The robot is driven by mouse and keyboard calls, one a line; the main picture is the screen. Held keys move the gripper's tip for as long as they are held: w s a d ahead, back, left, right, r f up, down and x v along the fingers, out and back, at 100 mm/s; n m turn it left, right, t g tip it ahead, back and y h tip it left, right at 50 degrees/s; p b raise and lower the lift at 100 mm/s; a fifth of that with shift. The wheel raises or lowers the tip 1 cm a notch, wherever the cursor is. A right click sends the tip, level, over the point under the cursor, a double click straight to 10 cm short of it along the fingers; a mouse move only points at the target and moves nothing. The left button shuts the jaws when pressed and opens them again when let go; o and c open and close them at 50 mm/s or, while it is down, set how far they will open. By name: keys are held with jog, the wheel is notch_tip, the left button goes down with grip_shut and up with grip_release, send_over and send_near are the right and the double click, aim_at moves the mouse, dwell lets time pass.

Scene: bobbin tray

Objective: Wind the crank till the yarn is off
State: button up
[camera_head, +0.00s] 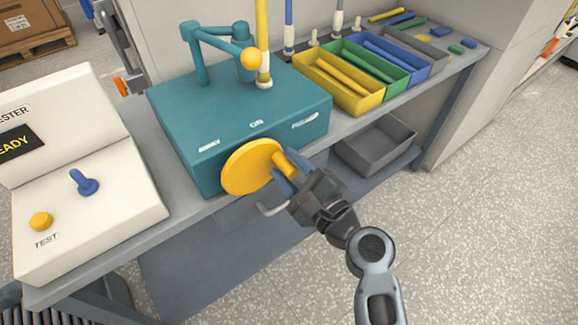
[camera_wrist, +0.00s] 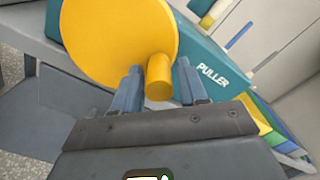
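A teal puller box (camera_head: 240,117) stands on the bench, with white labels on its top edge. On its front is a yellow crank disc (camera_head: 250,167) with a yellow crank handle (camera_head: 283,163) sticking out. The disc (camera_wrist: 110,35) and handle (camera_wrist: 159,80) also show in the wrist view. No loose yarn strand can be made out.
A teal jointed arm with a yellow ball (camera_head: 251,57) stands on the box. A white tester (camera_head: 90,195) is at left. Yellow (camera_head: 345,98), green and blue trays are at right. A grey bin (camera_head: 376,145) sits below. The floor at right is clear.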

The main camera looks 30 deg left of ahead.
jog(key=shift+o, duration=0.8)
jog(key=v, duration=0.7)
jog(key=shift+s+d, duration=0.2)
jog(key=shift+d, duration=0.2)
